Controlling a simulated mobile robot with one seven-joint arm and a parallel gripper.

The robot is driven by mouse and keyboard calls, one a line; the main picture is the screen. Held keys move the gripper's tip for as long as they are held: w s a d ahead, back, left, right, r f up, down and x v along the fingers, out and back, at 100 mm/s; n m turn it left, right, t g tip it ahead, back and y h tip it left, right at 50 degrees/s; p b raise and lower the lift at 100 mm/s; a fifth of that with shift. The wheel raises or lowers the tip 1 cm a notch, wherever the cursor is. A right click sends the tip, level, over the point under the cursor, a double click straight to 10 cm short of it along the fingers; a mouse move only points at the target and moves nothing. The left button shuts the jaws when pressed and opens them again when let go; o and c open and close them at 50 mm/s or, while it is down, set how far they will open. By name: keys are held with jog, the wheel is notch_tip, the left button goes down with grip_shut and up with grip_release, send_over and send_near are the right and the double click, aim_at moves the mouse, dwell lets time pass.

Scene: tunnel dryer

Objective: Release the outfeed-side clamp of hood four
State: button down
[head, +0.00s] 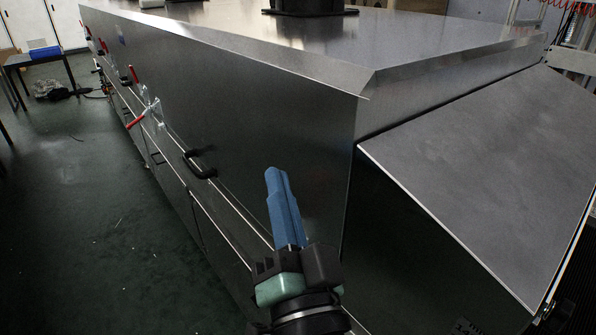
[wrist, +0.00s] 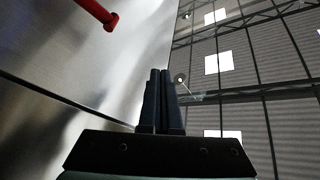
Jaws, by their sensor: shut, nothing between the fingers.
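The dryer's long metal side (head: 250,120) runs away from me to the upper left. A toggle clamp (head: 152,107) with a red-gripped lever sits on it, left of the picture's middle. Another red handle (head: 133,74) shows just beyond it. I cannot tell which hood number these belong to. My gripper (head: 272,172) is shut and empty, its blue fingers pointing up beside the panel, right of and nearer than the clamp. In the wrist view, the shut fingers (wrist: 160,75) stand clear of a red handle (wrist: 97,12) at the top left edge.
A black pull handle (head: 200,165) juts from the side between the clamp and my gripper. A sloped metal end piece (head: 490,170) fills the right. The green floor (head: 80,200) along the left is mostly open. A dark table (head: 38,60) stands at the far left.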

jog(key=s+d+f+m+g+h+p, duration=0.2)
jog(key=s+f+m+p, duration=0.3)
jog(key=f+m+p, duration=0.3)
jog(key=shift+d+f+m+g+p, duration=0.3)
jog(key=shift+d+m+g, duration=0.2)
jog(key=shift+d+m, duration=0.25)
jog(key=shift+w+a+r, duration=0.1)
jog(key=w+p, duration=0.1)
jog(key=w, duration=0.2)
jog(key=w+p, duration=0.1)
jog(key=w, duration=0.2)
jog(key=w+a+p, duration=0.1)
jog(key=w, duration=0.3)
jog(key=shift+r, duration=0.35)
jog(key=shift+s+f, duration=0.1)
jog(key=shift+s+a+n+b, duration=0.15)
jog(key=shift+a+n+b, duration=0.1)
jog(key=shift+b, duration=0.6)
